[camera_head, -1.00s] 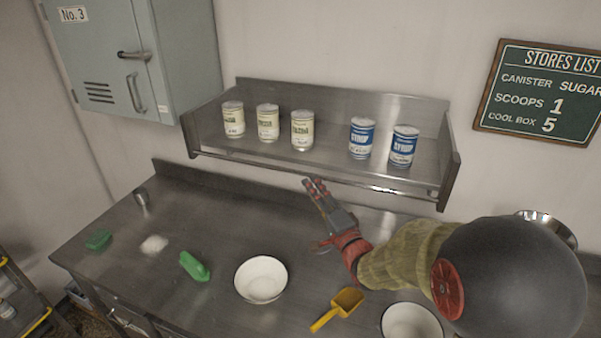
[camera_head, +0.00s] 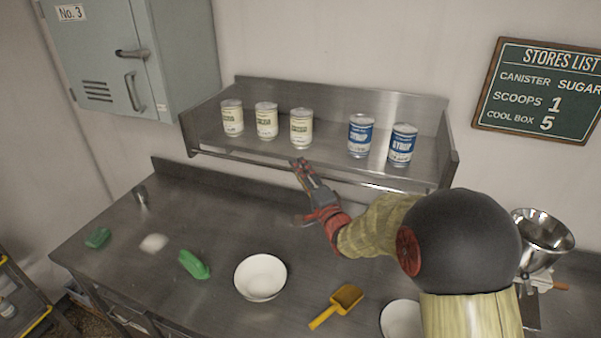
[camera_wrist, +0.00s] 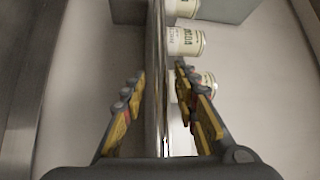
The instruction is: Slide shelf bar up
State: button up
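The metal shelf bar (camera_head: 240,160) runs along the front of the wall shelf (camera_head: 335,145), low between its two end brackets. In the wrist view the bar (camera_wrist: 157,60) is a shiny rod running lengthwise between my fingers. My gripper (camera_head: 298,163) is at the shelf's front edge, near the middle of the bar. It also shows in the wrist view (camera_wrist: 158,80), where its fingers are open, one on each side of the bar, with a gap on the left. Whether the right finger touches the bar is unclear.
Cream cans (camera_head: 266,121) and blue syrup cans (camera_head: 361,136) stand on the shelf. Below, the counter (camera_head: 215,225) holds a white bowl (camera_head: 261,277), a yellow scoop (camera_head: 337,306) and a green object (camera_head: 193,264). A grey cabinet (camera_head: 130,50) is at the left.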

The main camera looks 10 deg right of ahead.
jog(key=shift+c, duration=1.1)
grip_shut()
